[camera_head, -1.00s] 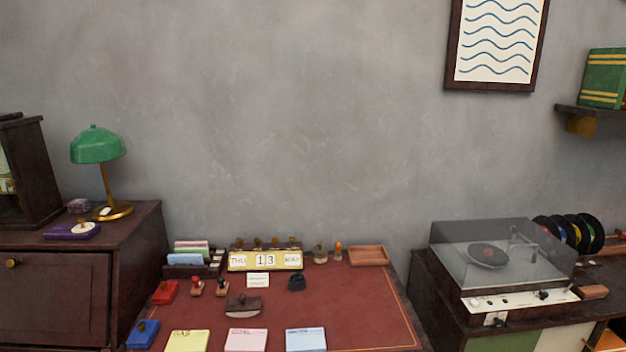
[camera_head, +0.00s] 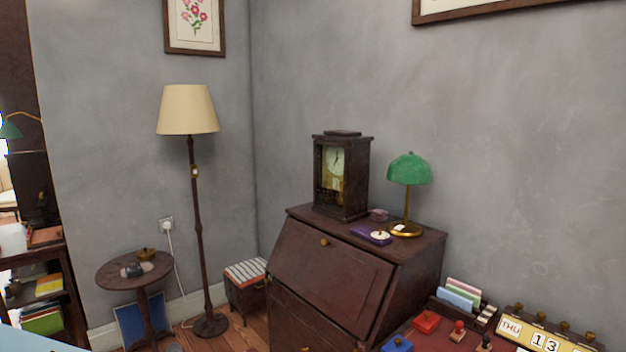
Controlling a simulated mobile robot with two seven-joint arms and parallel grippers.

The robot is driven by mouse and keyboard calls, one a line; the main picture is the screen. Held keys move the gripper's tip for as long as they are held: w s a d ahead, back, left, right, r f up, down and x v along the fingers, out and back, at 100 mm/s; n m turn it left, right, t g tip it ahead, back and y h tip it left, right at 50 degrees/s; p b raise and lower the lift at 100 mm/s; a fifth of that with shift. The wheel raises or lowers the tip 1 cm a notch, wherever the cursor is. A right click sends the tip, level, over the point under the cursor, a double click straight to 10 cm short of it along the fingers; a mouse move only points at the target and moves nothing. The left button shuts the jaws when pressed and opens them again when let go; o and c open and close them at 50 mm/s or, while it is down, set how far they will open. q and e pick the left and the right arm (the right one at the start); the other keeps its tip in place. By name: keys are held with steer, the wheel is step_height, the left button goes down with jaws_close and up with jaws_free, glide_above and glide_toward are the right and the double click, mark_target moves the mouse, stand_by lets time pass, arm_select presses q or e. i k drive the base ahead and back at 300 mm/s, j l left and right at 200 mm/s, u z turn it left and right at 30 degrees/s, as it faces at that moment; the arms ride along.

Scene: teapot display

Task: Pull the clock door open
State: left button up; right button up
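The clock (camera_head: 341,174) is a dark wooden case standing upright on top of the slant-front bureau (camera_head: 330,273). Its glazed front door (camera_head: 332,178) faces left and toward me and looks shut. A pale round dial and brassy parts show behind the glass. I cannot make out a knob on the door at this size. Neither of my grippers shows in this view.
A green lamp (camera_head: 409,170) and a purple pad (camera_head: 371,235) stand beside the clock on the bureau top. A floor lamp (camera_head: 188,110) and a small round table (camera_head: 135,270) stand to the left. The red-topped desk (camera_head: 410,340) adjoins at right.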

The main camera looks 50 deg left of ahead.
mark_target(346, 146)
steer(key=u, duration=1.45)
